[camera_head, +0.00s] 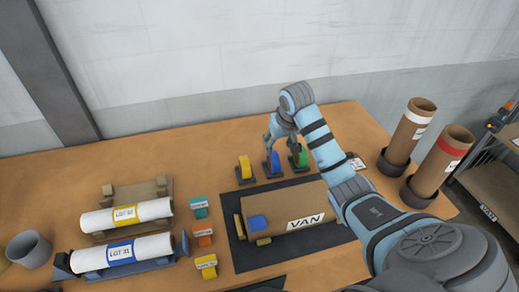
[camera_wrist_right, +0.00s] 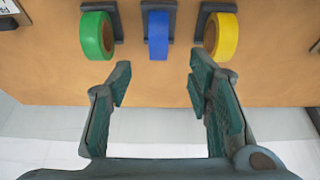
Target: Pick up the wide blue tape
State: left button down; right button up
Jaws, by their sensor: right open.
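The wide blue tape (camera_head: 274,162) stands upright on a dark holder at the back of the table, between a yellow tape (camera_head: 246,167) and a green tape (camera_head: 300,156). In the right wrist view the blue tape (camera_wrist_right: 158,35) is in the middle, with green (camera_wrist_right: 96,36) on the left and yellow (camera_wrist_right: 221,37) on the right. My right gripper (camera_wrist_right: 158,82) is open and empty, its fingers pointing at the blue tape with a gap left between. In the head view the right gripper (camera_head: 270,145) partly covers the blue tape. My left gripper is not in view.
White rolls (camera_head: 125,215) lie at left, beside several small coloured boxes (camera_head: 203,235). Two upright brown tubes (camera_head: 410,130) stand at right. A grey cup (camera_head: 30,249) is at far left.

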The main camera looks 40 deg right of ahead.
aim_at(277, 158)
jog(key=shift+w+x, duration=0.2)
jog(key=shift+x, duration=1)
jog(key=f, duration=0.2)
jog(key=d+f+b, duration=0.1)
jog(key=f, duration=0.2)
jog(key=shift+w+f, duration=0.2)
jog(key=shift+f, duration=0.1)
jog(key=x, duration=0.3)
jog(key=w+b+x, duration=0.1)
jog(key=x, duration=0.2)
jog(key=shift+a+r, duration=0.15)
jog(key=shift+r, duration=0.05)
jog(key=shift+s+r, duration=0.15)
jog(key=shift+s, duration=0.1)
jog(key=c, duration=0.3)
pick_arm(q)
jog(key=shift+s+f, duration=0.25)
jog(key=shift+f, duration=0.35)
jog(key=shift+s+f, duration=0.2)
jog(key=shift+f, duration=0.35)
pick_arm(e)
grip_shut()
